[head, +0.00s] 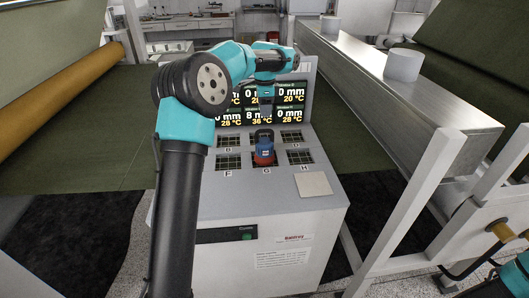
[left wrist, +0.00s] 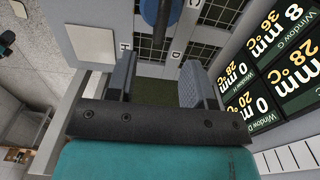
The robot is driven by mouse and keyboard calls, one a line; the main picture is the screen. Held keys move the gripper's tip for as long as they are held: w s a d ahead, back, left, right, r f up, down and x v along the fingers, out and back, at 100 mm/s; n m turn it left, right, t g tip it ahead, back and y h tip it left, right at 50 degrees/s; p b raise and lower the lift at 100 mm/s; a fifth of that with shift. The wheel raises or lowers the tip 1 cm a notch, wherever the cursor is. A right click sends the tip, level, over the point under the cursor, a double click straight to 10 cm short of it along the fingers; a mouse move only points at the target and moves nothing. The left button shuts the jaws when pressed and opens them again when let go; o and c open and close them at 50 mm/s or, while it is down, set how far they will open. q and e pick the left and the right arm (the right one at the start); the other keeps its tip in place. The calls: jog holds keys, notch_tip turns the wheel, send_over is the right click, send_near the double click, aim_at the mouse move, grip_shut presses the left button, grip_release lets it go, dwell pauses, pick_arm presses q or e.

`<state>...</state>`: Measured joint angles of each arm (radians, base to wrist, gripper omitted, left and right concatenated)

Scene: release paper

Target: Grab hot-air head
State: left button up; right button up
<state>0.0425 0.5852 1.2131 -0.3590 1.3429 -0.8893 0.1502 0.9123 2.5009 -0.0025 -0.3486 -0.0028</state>
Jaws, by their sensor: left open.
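The hot-air head (head: 264,150), a blue and red piece with a dark top, stands on the middle front window, labelled G, of the white machine (head: 225,205). My left gripper (head: 265,108) is above and behind it, in front of the display, with its fingers pointing down. In the left wrist view my left gripper (left wrist: 161,85) is open, with nothing between its fingers. There, part of the blue head (left wrist: 158,10) shows at the top edge, beyond the fingers and apart from them. The rest of it is cut off.
Grid windows surround the head, and a pale square plate (head: 313,184) lies at the machine top's right front. A display (head: 290,105) rises behind. A metal beam (head: 400,90) with a white cylinder (head: 403,65) runs along the right. A yellow roll (head: 60,95) is at left.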

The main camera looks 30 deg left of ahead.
pick_arm(q)
send_over(265, 141)
notch_tip(265, 141, down, 7)
jog(key=shift+r, duration=0.1)
jog(key=shift+a, duration=0.1)
jog(key=shift+f, duration=2.6)
jog(key=shift+w, duration=0.1)
jog(key=shift+c, duration=0.4)
grip_shut()
jog(key=shift+r, duration=0.1)
